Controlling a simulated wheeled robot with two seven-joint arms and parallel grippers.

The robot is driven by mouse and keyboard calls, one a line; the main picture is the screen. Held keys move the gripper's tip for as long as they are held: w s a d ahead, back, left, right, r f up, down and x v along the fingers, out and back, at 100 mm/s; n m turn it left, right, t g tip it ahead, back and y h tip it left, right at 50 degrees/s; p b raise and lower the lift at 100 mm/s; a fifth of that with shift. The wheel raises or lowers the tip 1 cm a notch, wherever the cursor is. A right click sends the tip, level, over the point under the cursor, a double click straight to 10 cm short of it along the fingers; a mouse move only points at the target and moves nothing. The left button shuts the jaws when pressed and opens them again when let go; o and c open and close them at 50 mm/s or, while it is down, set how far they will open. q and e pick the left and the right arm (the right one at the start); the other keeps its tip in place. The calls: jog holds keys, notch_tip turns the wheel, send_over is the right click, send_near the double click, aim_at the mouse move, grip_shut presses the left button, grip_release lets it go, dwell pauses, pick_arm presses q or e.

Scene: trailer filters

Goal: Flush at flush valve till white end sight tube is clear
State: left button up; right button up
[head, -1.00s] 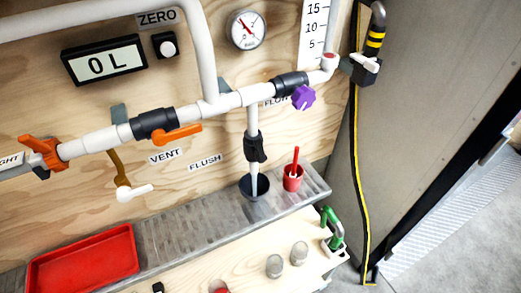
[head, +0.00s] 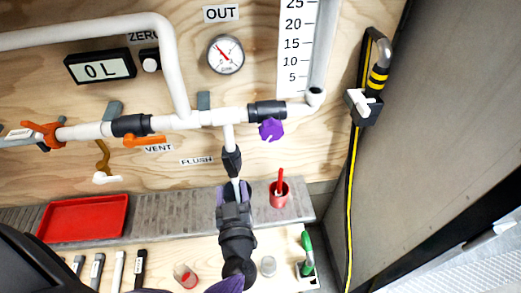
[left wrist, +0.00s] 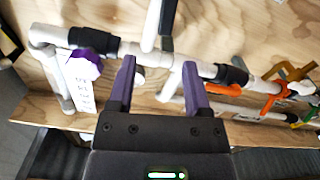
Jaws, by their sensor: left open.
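The cup under the flush outlet is mostly hidden by the gripper.
A purple knob (head: 271,130) and an orange vent handle (head: 144,141) stick out from the main pipe. A red cup (head: 279,194) and red tray (head: 84,218) are on the metal shelf. Tools and small jars lie on the wooden surface in front.

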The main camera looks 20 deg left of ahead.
aim_at(227, 162)
pick_arm(q)
jog(key=b+x, duration=0.1)
jog(key=x, duration=0.3)
jog(key=b+x, duration=0.2)
jog(key=x, duration=0.3)
jog(key=shift+s+a+f, duration=0.15)
jog(key=shift+a+f, duration=0.1)
jog(key=shift+w+a+r, duration=0.1)
jog(key=shift+w+a, duration=0.15)
jog(key=shift+w, duration=0.1)
jog(key=shift+c, duration=1.2)
grip_shut()
pick_arm(e)
jog(key=f, duration=0.2)
jog(key=a+f, duration=0.1)
jog(key=shift+s, duration=0.4)
jog(key=shift+a, duration=0.15)
